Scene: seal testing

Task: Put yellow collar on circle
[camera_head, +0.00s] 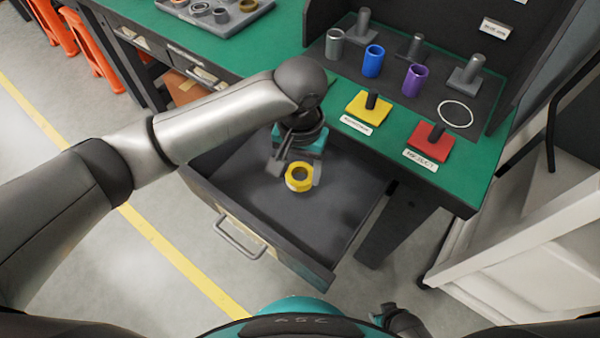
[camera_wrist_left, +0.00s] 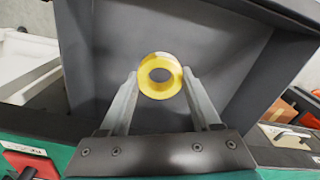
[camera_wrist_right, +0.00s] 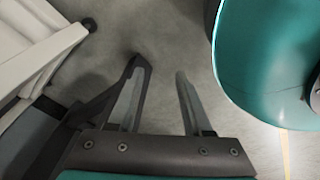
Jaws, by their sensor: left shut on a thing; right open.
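The yellow collar (camera_head: 299,176) is a short ring with a hole through it. My left gripper (camera_head: 296,178) is shut on it, over the open drawer (camera_head: 328,222). In the left wrist view the collar (camera_wrist_left: 160,75) sits between the two fingertips, its hole facing the camera. Its height over the drawer floor is hard to tell. My right gripper (camera_wrist_right: 160,75) is open and empty over the floor, low in the head view.
A yellow block (camera_head: 369,110) and a red block (camera_head: 429,142), each with a dark peg, stand left of the circle. Grey, blue (camera_head: 373,61) and purple (camera_head: 415,80) cylinders and grey pegged stands are behind. The drawer juts out below the green table (camera_head: 490,150).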

